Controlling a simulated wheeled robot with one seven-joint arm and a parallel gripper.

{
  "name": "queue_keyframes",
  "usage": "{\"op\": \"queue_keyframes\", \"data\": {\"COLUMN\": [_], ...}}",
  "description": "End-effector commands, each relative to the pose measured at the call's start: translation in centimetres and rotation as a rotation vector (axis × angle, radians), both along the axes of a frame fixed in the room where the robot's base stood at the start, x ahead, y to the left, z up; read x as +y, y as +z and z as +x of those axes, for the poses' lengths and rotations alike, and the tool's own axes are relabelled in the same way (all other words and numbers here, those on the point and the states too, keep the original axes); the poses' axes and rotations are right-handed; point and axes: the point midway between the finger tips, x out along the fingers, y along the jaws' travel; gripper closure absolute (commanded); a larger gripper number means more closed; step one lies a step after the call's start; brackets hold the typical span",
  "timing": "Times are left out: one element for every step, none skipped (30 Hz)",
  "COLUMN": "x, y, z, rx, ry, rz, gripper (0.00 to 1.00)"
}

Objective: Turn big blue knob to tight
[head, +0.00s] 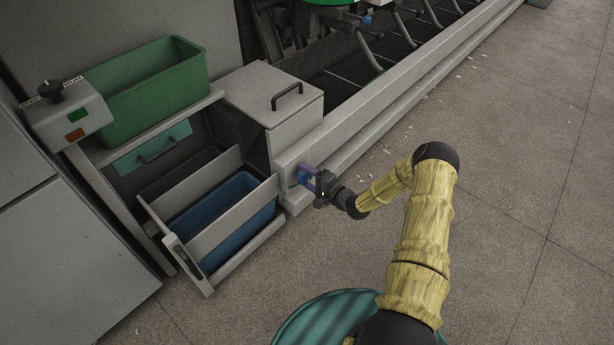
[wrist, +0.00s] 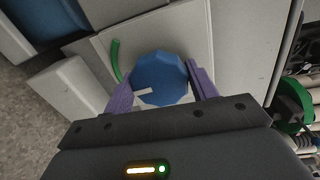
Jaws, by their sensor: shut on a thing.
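The big blue knob (wrist: 160,78) is a faceted disc with a white pointer mark, on a pale plate at the end of the machine's long beam. In the wrist view its pointer aims to the left, and a green arc (wrist: 116,60) is marked on the plate at the upper left of the knob. My gripper (wrist: 162,92) has its purple fingers on both sides of the knob and is shut on it. In the head view my gripper (head: 313,178) is at the beam's end and hides most of the knob.
An open drawer with a blue bin (head: 240,212) stands left of the gripper. A grey box with a black handle (head: 287,96) sits above. A green bin (head: 150,92) and a control box with a black dial (head: 66,92) are at upper left. The floor at right is mostly clear.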

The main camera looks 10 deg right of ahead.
Motion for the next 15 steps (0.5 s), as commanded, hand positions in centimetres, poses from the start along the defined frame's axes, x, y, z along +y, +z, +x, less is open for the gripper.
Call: {"op": "queue_keyframes", "data": {"x": [-0.19, -0.18, -0.18, -0.16, -0.16, -0.15, -0.14, -0.13, -0.12, -0.12, -0.12, -0.11, -0.11, -0.11, -0.11], "y": [-0.2, -0.2, -0.21, -0.21, -0.21, -0.22, -0.22, -0.22, -0.21, -0.21, -0.21, -0.21, -0.22, -0.21, -0.21], "z": [0.02, 0.01, 0.02, 0.02, 0.02, 0.02, 0.02, 0.02, 0.01, 0.0, 0.0, -0.01, -0.01, -0.01, -0.01], "rx": [0.024, 0.037, 0.055, 0.066, 0.077, 0.091, 0.1, 0.109, 0.118, 0.125, 0.13, 0.137, 0.141, 0.144, 0.148], "ry": [-0.004, -0.004, -0.003, -0.004, -0.004, -0.004, -0.003, -0.003, -0.003, -0.003, -0.002, -0.003, -0.002, -0.003, -0.002], "rz": [0.027, 0.046, 0.069, 0.084, 0.1, 0.118, 0.131, 0.143, 0.156, 0.165, 0.172, 0.182, 0.187, 0.191, 0.196], "gripper": [0.66, 0.66, 0.66, 0.66, 0.66, 0.66, 0.66, 0.66, 0.66, 0.66, 0.66, 0.66, 0.66, 0.66, 0.66]}}
